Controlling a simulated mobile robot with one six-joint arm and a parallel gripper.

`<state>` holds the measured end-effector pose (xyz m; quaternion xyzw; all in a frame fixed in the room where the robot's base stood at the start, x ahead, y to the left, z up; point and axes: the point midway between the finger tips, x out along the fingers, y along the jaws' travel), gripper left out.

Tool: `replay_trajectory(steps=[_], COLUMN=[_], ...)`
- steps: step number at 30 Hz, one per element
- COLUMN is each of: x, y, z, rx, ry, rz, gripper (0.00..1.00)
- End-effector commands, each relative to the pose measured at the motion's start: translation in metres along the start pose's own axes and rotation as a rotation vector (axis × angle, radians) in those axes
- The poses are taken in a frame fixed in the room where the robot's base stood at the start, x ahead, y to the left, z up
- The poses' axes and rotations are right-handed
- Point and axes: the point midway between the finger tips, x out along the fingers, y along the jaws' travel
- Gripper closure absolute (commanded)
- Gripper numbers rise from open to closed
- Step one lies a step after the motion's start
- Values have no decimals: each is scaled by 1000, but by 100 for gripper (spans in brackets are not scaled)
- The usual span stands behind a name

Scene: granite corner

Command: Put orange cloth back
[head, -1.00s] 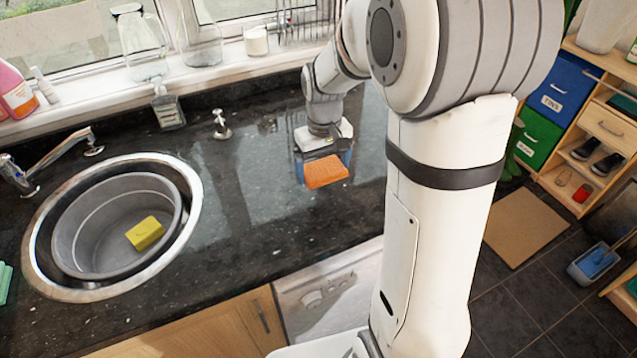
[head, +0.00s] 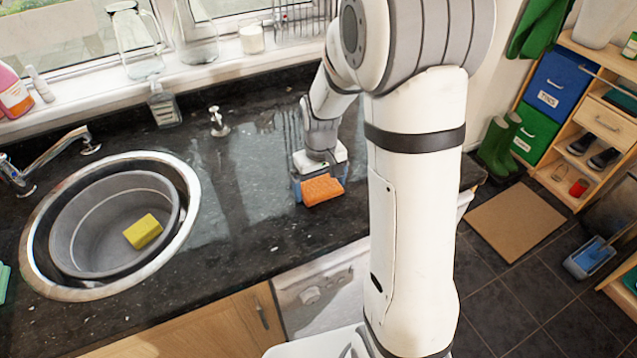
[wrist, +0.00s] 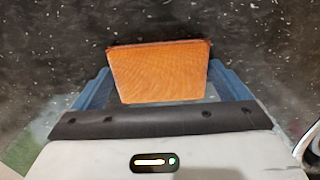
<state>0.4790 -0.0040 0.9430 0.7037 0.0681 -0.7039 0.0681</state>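The orange cloth (head: 322,189) looks like a flat, sponge-like block. In the wrist view the orange cloth (wrist: 160,72) sits between the two blue fingers of my gripper (wrist: 158,85), with a finger against each side. My gripper (head: 318,184) is shut on it, over the dark granite counter (head: 250,215) to the right of the sink. The cloth's far end sticks out past the fingertips. I cannot tell whether its underside touches the counter.
A round sink (head: 30,245) with a grey basin holds a yellow sponge (head: 143,231) at left. A tap (head: 55,155) and a small dispenser knob (head: 218,122) stand behind. A glass bottle (head: 163,106) stands near the sill. Counter between sink and gripper is clear.

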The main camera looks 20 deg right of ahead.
Motion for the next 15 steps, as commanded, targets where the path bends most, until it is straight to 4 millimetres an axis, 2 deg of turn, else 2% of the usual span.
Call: replay_trajectory(steps=[9,12,15], x=[-3,-10,-27], y=[0,0,0], z=[0,-1,-1], rx=[-1,-1,-1], ry=[0,3,5], rz=[0,0,1], gripper=[0,0,0])
